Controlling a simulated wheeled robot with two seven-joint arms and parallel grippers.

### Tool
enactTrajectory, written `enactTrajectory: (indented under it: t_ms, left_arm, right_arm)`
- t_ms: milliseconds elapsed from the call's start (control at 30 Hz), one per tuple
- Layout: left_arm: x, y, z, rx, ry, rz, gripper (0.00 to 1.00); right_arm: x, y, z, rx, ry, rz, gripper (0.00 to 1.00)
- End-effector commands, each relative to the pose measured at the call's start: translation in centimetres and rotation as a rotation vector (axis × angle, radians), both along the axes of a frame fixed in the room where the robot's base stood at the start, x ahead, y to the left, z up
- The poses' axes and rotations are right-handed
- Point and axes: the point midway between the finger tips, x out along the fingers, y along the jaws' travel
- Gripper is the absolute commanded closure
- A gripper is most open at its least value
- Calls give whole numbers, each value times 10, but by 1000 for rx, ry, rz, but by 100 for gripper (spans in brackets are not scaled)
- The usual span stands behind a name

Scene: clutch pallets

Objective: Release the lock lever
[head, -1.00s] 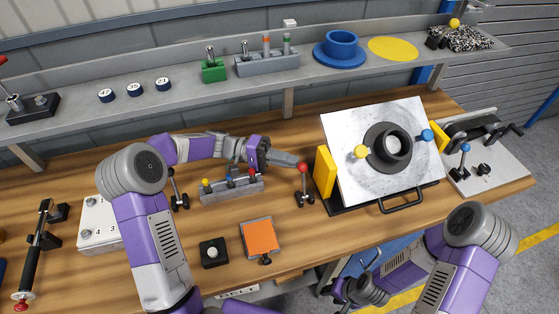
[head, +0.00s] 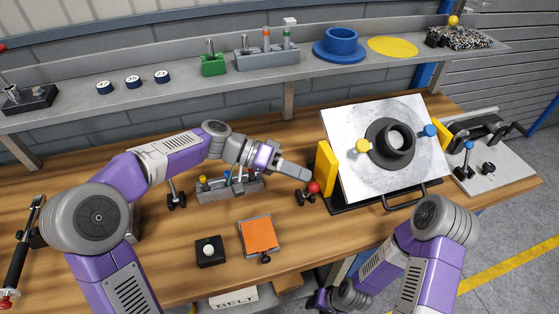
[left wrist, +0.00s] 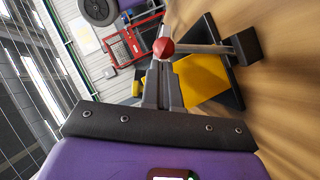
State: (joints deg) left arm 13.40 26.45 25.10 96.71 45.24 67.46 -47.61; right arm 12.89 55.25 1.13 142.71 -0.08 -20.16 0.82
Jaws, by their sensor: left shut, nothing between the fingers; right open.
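The lever with a red ball knob (head: 314,188) stands on a small black base on the bench, left of the tilted plate. It leans far over to the right, toward the yellow block. My left gripper (head: 305,176) is shut and empty, its fingertips right at the red ball. In the left wrist view the red ball (left wrist: 163,47) sits just beyond the shut fingertips (left wrist: 163,68), its rod running right to the black base. I cannot tell whether they touch. My right gripper (head: 328,298) is open and empty at the bench's front edge, low in the head view.
The tilted white plate (head: 350,185) with a dark ring and a yellow block (head: 326,170) stands just right of the lever. A grey block with coloured knobs (head: 228,189) lies under my left arm. An orange pad (head: 258,236) and a black button box (head: 209,251) lie in front.

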Motion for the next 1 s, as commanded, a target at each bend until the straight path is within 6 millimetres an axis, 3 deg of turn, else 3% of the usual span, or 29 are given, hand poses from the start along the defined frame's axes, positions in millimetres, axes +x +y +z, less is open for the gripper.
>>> enactTrajectory:
  t_ms: [767,1000]
  left_arm:
    - [-6,-10,-1,-2,4,-18,100]
    - [-1,15,9,-2,3,-10,100]
  right_arm:
    - [0,0,-5,0,0,0,57]
    - [0,0,4,0,0,0,57]
